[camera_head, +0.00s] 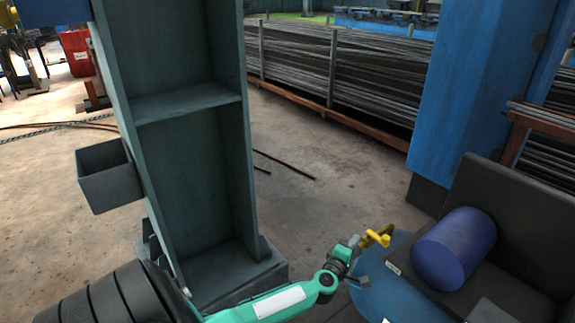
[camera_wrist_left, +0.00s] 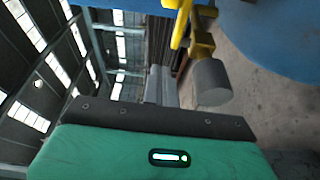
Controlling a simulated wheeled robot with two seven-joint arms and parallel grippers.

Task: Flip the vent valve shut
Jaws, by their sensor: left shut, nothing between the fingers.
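The vent valve shows a bright yellow handle (camera_head: 376,239) near the edge of a light blue rounded body. In the left wrist view the yellow handle (camera_wrist_left: 181,22) is at the top, beside a brass-coloured fitting (camera_wrist_left: 201,46) with a grey cylinder (camera_wrist_left: 212,82) below it. My left gripper (camera_head: 355,241) is just left of the handle in the head view. Its grey fingers (camera_wrist_left: 160,75) are shut and empty, beside the valve; I cannot tell whether they touch it. My right gripper is not in view.
A dark blue cylinder (camera_head: 453,248) lies against a dark panel at the right. A green-grey steel column (camera_head: 180,150) with a small open box (camera_head: 108,178) stands at the left. A blue column (camera_head: 465,90) and racked bars (camera_head: 345,75) are behind. The concrete floor between is mostly clear.

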